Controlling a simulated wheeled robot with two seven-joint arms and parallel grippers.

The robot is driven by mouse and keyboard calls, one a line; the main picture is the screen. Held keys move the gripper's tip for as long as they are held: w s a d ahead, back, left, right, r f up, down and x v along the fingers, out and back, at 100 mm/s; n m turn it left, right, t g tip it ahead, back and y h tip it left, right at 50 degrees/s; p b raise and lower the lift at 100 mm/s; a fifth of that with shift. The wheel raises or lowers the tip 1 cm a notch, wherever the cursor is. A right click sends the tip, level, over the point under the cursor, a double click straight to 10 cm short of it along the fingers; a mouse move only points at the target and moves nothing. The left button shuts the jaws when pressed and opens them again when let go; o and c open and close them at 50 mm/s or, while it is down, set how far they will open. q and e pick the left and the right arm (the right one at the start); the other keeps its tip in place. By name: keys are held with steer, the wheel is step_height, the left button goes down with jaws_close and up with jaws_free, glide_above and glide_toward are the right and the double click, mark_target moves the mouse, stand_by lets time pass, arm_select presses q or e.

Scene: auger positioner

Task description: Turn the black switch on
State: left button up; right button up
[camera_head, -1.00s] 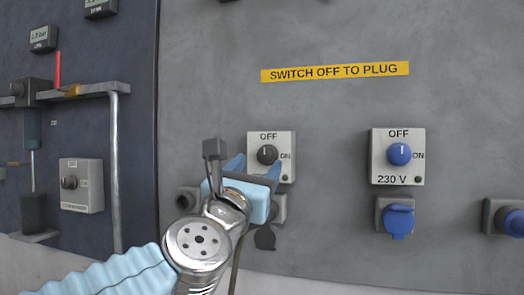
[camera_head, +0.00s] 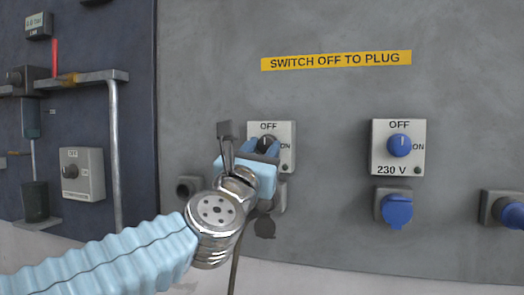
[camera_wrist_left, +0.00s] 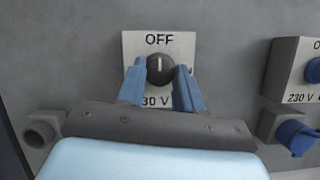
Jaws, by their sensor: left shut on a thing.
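The black switch (camera_head: 267,141) is a round knob on a pale plate marked OFF at the top and ON at the right. In the left wrist view the black knob (camera_wrist_left: 160,69) has its white pointer straight up at OFF. My left gripper (camera_head: 264,147) is at the plate, its blue fingers on either side of the knob. It is shut on the knob, as the left wrist view (camera_wrist_left: 160,72) fits. The gripper hides the lower part of the plate and most of the socket below. My right gripper is not in view.
A blue switch (camera_head: 399,145), also pointing to OFF, is on a plate to the right, with a blue-capped socket (camera_head: 397,209) below. A yellow sign (camera_head: 336,60) is above. A dark panel with pipes (camera_head: 115,150) and another knob box (camera_head: 82,174) is at the left.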

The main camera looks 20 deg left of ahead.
arm_select(q)
steer(key=shift+m, duration=0.6)
steer(key=shift+m+h+b, duration=0.5)
steer(key=shift+m+h, duration=0.3)
steer(key=shift+m, duration=0.1)
steer(key=m+g+h, duration=0.1)
steer(key=m, duration=0.2)
steer(key=shift+a+m+h, duration=0.15)
steer(key=shift+m+h, duration=0.25)
steer(key=m, duration=0.2)
steer(key=m+g+h, duration=0.1)
steer(key=m, duration=0.1)
steer(key=m+g+h+p, duration=0.1)
steer(key=m, duration=0.2)
steer(key=shift+a+r, duration=0.2)
steer(key=shift+a, duration=0.05)
steer(key=m+g, duration=0.1)
steer(key=m, duration=0.1)
steer(key=m+g, duration=0.1)
steer(key=m, duration=0.1)
steer(key=shift+m+h, duration=0.4)
steer(key=shift+d+r+m+g+y, duration=0.15)
steer(key=shift+m+g, duration=0.15)
steer(key=shift+m, duration=0.45)
steer(key=shift+a+m+g+y, duration=0.15)
steer(key=shift+m+g, duration=0.15)
steer(key=shift+m, duration=0.45)
steer(key=shift+d, duration=0.1)
steer(key=o, duration=1)
